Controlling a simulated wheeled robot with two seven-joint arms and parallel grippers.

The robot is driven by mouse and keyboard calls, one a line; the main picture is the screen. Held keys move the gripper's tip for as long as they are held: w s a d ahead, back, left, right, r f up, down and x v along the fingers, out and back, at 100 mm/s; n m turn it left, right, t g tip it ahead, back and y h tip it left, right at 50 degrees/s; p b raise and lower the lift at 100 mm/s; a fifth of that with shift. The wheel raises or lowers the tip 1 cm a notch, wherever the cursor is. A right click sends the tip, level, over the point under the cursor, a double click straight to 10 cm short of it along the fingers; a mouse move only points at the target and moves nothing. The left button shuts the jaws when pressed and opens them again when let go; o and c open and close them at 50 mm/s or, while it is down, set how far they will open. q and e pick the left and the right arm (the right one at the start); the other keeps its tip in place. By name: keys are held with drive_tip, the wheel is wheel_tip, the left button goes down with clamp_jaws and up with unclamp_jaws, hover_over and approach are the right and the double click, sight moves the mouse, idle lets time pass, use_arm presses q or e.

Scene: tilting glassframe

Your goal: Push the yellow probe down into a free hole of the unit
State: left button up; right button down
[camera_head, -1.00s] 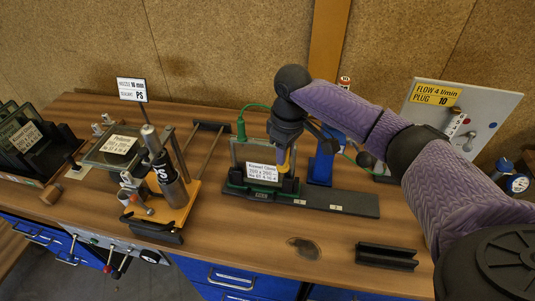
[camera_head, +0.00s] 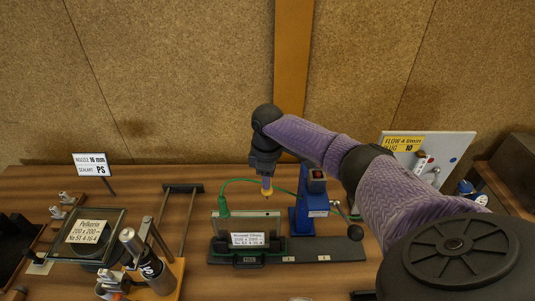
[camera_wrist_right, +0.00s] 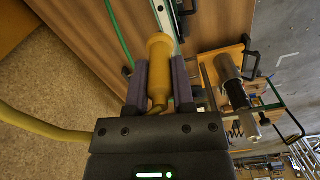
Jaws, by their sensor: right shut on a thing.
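The yellow probe (camera_wrist_right: 160,62) is held between the two fingers of my right gripper (camera_wrist_right: 161,85) in the right wrist view. In the head view my right gripper (camera_head: 266,178) points down, and the probe's yellow lower end (camera_head: 267,191) shows below it, above the right part of the glass unit's top edge. They look apart. The unit (camera_head: 262,224) stands upright in a dark holder behind a white label. A green plug (camera_head: 223,206) with a green hose sits at its left top corner. The holes are too small to see. My left gripper is not in view.
A blue post (camera_head: 307,212) stands just right of the unit. A green hose (camera_head: 290,190) arcs behind the probe. A dark base rail (camera_head: 330,248) extends right. A clamp stand with a grey cylinder (camera_head: 155,272) and a glass panel (camera_head: 88,236) are on the left.

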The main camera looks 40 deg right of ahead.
sight(268, 192)
wheel_tip(268, 192, down, 5)
drive_tip(key=b, duration=0.3)
drive_tip(key=shift+s+f, duration=0.1)
drive_tip(key=shift+f, duration=0.1)
drive_tip(key=shift+r, duration=0.1)
idle(0.4)
drive_tip(key=shift+p, duration=0.3)
idle(0.4)
drive_tip(key=shift+p, duration=0.3)
drive_tip(key=shift+f+b, duration=1.6)
drive_tip(key=shift+f, duration=0.5)
